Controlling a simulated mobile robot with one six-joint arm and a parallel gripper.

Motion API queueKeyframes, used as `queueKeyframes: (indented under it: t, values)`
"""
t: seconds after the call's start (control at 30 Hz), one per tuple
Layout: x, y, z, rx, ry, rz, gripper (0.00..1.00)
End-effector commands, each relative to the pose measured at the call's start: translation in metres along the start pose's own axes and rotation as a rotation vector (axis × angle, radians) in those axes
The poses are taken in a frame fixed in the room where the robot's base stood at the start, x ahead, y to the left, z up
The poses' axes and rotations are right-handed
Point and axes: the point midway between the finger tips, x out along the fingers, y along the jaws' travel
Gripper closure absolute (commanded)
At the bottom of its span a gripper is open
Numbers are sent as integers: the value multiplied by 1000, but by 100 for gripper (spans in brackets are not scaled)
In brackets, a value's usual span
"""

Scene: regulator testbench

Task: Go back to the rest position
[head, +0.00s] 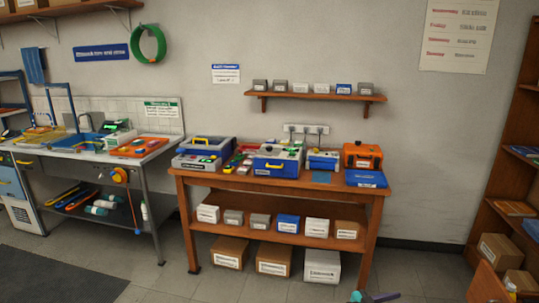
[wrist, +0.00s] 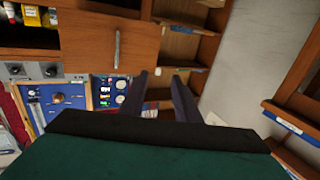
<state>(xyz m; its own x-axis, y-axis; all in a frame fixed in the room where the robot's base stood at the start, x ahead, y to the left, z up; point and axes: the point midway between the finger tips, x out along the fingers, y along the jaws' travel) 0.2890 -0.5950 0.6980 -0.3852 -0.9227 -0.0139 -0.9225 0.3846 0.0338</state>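My gripper (wrist: 160,77) shows in the wrist view. Its two dark fingers stand apart with nothing held between them; shelving and a pale item show through the gap behind. A dark green and black part of my own arm fills the bottom of that view. No object is close to the fingertips.
In the head view a wooden bench (head: 278,181) carries blue cases and an orange box (head: 362,156), with boxes below. A grey workbench (head: 150,157) stands left, a wooden shelf unit (head: 515,125) right. The wrist view shows a blue instrument panel (wrist: 60,100).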

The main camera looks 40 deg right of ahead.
Motion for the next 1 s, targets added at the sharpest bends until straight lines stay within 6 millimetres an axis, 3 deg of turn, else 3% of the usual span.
queueKeyframes:
  t: [0.47,0.8,1.0]
  values:
    - [-142,-109,25,-103,34,-401,70]
    - [-284,-180,64,-188,4,-839,70]
    - [-376,-200,97,-257,-47,-1102,70]
